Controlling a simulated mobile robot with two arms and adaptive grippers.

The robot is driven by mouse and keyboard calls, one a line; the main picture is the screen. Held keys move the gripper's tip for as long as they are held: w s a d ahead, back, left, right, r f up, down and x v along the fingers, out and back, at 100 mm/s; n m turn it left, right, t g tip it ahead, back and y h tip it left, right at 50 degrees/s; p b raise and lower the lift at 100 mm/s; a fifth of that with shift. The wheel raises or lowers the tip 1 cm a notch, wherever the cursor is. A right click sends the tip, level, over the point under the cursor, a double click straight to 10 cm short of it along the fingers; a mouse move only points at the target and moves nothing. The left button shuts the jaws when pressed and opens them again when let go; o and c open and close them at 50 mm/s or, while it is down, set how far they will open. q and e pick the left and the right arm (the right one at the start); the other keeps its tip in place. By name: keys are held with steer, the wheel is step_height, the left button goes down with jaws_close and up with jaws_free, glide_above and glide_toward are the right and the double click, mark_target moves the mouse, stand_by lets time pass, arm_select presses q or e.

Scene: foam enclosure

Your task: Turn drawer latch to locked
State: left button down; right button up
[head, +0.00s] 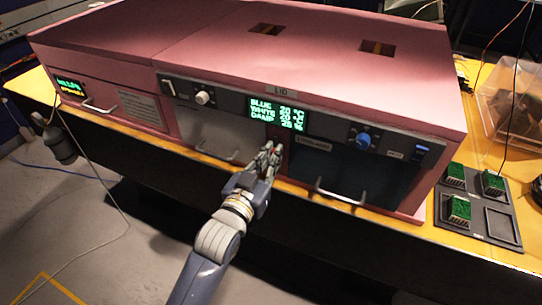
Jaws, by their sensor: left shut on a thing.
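The pink foam enclosure (230,45) stands on a yellow-topped bench. Its front has a grey drawer (215,135) with a bar handle at the left and a dark-windowed front (345,178) with a handle at the right. My left gripper (270,152) is at the narrow dark red strip between these two fronts, below the green display (278,113). Its fingers are shut on a small part there, which looks to be the drawer latch. The fingers hide the latch, so I cannot tell which way it is turned. My right gripper is not in view.
A white knob (203,98) and a blue knob (362,140) sit on the upper panel. A dark tray (500,225) with green circuit boards and a clear bin (510,100) stand at the right.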

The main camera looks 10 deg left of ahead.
arm_select(q)
steer(key=shift+w+a+f+n+p, duration=0.1)
steer(key=shift+a+f+n+p, duration=0.25)
steer(key=shift+n+p, duration=1.7)
steer(key=shift+w+a+f+n+p, duration=0.15)
steer(key=shift+a+f+n+p, duration=0.15)
steer(key=shift+n, duration=3.6)
steer(key=shift+w+a+f+n+p, duration=0.1)
steer(key=shift+a+f+n+p, duration=0.25)
steer(key=shift+n+p, duration=1.7)
steer(key=shift+n+b, duration=0.95)
steer(key=shift+n, duration=0.15)
steer(key=c, duration=1.7)
jaws_free()
steer(key=shift+f, duration=0.1)
